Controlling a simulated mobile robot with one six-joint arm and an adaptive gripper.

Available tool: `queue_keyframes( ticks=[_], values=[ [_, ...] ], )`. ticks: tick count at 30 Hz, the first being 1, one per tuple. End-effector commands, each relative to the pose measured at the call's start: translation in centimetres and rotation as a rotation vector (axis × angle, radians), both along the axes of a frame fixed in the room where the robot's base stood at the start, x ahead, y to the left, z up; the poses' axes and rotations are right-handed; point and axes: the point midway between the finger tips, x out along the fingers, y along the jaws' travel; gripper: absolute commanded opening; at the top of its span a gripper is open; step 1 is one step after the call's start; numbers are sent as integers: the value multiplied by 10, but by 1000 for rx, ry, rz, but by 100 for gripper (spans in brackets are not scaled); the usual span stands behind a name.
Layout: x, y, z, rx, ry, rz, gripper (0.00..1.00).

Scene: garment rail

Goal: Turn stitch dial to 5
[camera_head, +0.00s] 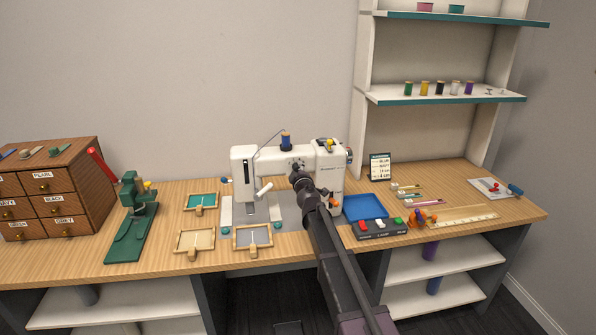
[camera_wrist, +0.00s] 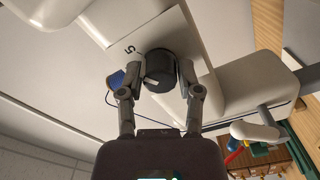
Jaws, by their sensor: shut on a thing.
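The white sewing machine (camera_head: 330,177) stands on the wooden table. Its stitch dial (camera_wrist: 160,66) is a dark round knob in the wrist view, with a pale mark on its face towards the lower left. A printed 5 (camera_wrist: 130,49) is on the white panel up and left of the dial; no other numbers are readable. My gripper (camera_wrist: 160,75) has one finger on each side of the dial and is shut on it. In the head view my gripper (camera_head: 298,174) is at the machine's front and hides the dial there.
Blue thread spool (camera_head: 286,141) sits on top of the machine. Framed trays (camera_head: 195,241) and a green press (camera_head: 133,225) stand left. A blue tray (camera_head: 365,207), a button box (camera_head: 380,230) and a sign (camera_head: 380,168) stand right. Wooden drawers (camera_head: 75,185) are far left.

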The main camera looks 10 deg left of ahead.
Motion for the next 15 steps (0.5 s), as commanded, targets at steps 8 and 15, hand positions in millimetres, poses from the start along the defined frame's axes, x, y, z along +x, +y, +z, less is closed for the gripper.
queue_keyframes(
  ticks=[8,15],
  values=[
    [3,0,1,49,14,0,0],
    [3,0,1,50,14,0,0]
  ],
)
